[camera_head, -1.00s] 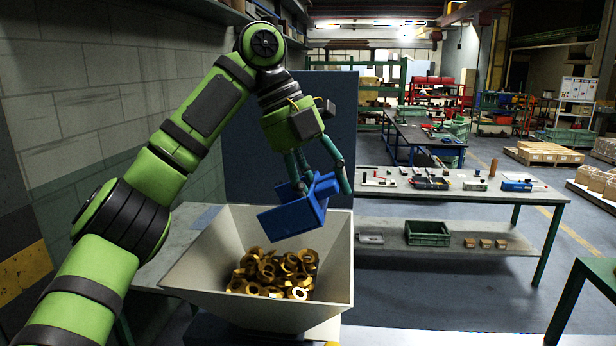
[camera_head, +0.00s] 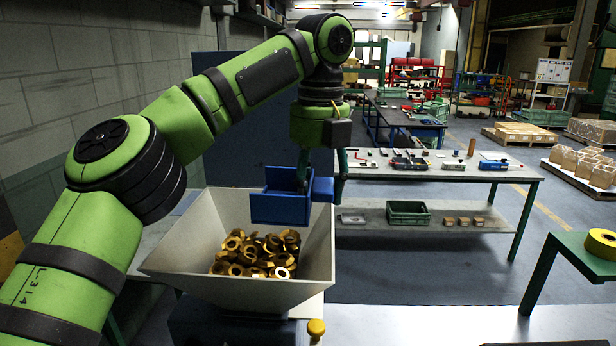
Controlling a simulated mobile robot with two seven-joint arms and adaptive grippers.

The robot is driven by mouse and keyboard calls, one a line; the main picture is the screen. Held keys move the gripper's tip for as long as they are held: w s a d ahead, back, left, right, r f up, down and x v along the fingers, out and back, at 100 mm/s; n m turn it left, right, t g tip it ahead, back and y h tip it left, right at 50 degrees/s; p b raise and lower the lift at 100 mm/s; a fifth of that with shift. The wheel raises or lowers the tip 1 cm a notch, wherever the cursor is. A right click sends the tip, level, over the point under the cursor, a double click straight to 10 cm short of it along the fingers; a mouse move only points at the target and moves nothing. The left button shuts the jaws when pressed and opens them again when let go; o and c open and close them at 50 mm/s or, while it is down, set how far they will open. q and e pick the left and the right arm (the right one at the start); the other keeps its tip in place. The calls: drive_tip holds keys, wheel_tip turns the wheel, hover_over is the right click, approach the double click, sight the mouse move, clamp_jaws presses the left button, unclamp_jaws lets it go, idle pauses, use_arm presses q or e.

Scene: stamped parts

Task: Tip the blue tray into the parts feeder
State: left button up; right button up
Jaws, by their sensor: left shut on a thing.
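The blue tray (camera_head: 281,209) hangs above the right rear part of the parts feeder, its broad outer face toward me. I cannot see inside it. My left gripper (camera_head: 318,185) is shut on the blue tray, with its teal fingers pointing down beside it. The parts feeder is a pale, wide-mouthed hopper (camera_head: 178,242). Several brass-coloured ring-shaped parts (camera_head: 254,254) lie in a heap at its bottom. My right gripper is not in view.
A workbench (camera_head: 450,172) with tools stands behind to the right, a green crate (camera_head: 408,213) on its lower shelf. A green-framed table (camera_head: 580,258) with a yellow ring (camera_head: 601,243) is at the right edge. A dark panel (camera_head: 245,125) stands behind the hopper.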

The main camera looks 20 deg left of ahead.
use_arm(q)
drive_tip(key=shift+d+f+y, duration=0.1)
drive_tip(key=shift+y, duration=0.2)
drive_tip(key=shift+r, duration=2.5)
drive_tip(key=shift+f, duration=0.1)
